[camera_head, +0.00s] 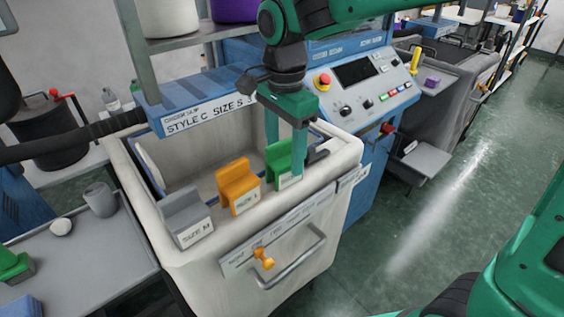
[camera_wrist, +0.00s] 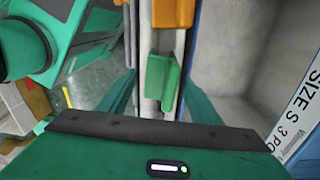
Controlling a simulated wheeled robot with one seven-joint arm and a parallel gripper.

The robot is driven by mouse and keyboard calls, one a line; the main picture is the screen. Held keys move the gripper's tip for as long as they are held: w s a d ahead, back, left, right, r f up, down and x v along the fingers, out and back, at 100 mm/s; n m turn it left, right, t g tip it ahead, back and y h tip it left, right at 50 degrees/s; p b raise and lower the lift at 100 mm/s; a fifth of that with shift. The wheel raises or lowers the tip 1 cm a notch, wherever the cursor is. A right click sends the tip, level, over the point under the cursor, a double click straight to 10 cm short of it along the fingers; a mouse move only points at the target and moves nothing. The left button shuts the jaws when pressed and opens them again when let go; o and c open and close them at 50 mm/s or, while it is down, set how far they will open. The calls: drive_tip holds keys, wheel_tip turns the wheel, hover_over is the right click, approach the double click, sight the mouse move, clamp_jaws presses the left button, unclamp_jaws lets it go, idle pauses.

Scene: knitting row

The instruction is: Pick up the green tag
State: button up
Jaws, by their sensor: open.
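The green tag (camera_head: 279,158) sits on the front rim of a pale bin, at the right of a row of tags. My gripper (camera_head: 297,152) points down at it from above, with one finger in front of the tag's right part. In the wrist view, the green tag (camera_wrist: 160,82) lies between my two open fingers (camera_wrist: 162,100). It shows clear of both fingers there, and whether either touches it is hard to tell.
An orange tag (camera_head: 238,186) and a grey tag (camera_head: 187,218) stand along the same bin (camera_head: 160,262) rim to the left. A blue control console (camera_head: 362,85) stands behind right. A grey table (camera_head: 95,262) with a mug is at left. Green floor (camera_head: 455,190) is free at right.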

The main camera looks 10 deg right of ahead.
sight(285, 159)
drive_tip(key=shift+c, duration=0.6)
drive_tip(key=c, duration=1)
wheel_tip(285, 159, up, 10)
